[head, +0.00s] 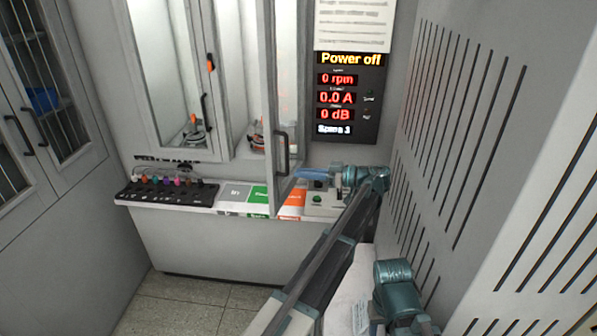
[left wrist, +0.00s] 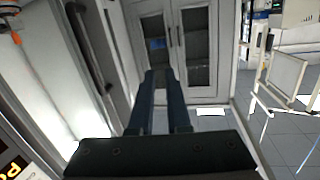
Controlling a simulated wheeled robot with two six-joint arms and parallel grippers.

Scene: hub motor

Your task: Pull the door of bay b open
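Two tall glass-fronted bays stand side by side in the head view; I cannot read which is bay b. The right bay's framed door (head: 269,90) stands ajar, swung out toward me, with a dark bar handle (head: 282,153). The left bay (head: 165,70) has a dark handle at its right edge. My left gripper (head: 311,175) is low and right of the ajar door, pointing left. In the left wrist view its two dark fingers (left wrist: 160,80) look shut and empty, and a dark handle bar (left wrist: 88,45) lies left of them, apart. My right gripper is not seen.
A ledge below the bays holds a black box with coloured knobs (head: 165,190) and a small control box (head: 325,201). A display panel (head: 350,100) is right of the bays. A slotted grey wall (head: 450,130) stands close on the right. Grey cabinets (head: 45,110) are at left.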

